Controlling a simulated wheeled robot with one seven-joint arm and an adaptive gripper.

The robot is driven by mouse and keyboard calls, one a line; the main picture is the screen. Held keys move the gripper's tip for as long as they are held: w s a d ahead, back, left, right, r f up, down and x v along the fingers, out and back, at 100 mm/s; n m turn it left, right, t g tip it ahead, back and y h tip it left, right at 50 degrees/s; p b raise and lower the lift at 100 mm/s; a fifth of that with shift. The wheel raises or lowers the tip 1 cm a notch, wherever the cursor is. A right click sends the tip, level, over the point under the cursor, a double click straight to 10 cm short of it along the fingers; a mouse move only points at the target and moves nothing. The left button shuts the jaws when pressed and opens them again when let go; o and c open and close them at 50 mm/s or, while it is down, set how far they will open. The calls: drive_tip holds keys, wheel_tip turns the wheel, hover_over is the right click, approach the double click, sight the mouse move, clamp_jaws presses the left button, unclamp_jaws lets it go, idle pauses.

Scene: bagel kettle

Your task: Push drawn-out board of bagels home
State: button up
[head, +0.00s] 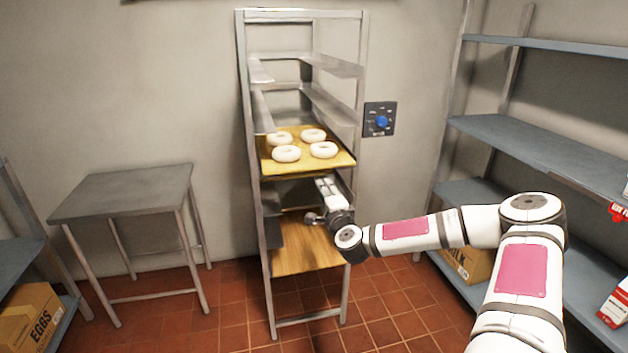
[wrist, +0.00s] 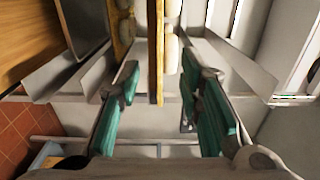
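The wooden board (head: 342,160) bears several pale bagels (head: 286,154) and lies level on a middle tier of the steel rack (head: 247,110). Its front edge sits at about the rack's front posts; how far it sticks out is hard to tell. My gripper (head: 323,181) is just below and in front of that edge in the head view, its fingers small and partly unclear. In the wrist view my gripper (wrist: 165,100) has its teal-padded fingers spread, with a wooden board edge (wrist: 157,60) showing between and beyond them. Contact cannot be told.
A lower wooden board (head: 300,255) lies empty in the rack. A dark tray (head: 295,192) is between the boards. A blue-knobbed wall dial (head: 380,121) is right of the rack. A steel table (head: 125,192) stands left, blue shelves (head: 540,145) right. Tiled floor is open before the rack.

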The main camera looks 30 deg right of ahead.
sight(311, 169)
drive_tip(key=shift+b+x, duration=5.05)
drive_tip(key=shift+x, duration=3.6)
drive_tip(key=shift+f, duration=0.1)
drive_tip(key=shift+c, duration=0.3)
clamp_jaws()
drive_tip(key=shift+w, duration=0.1)
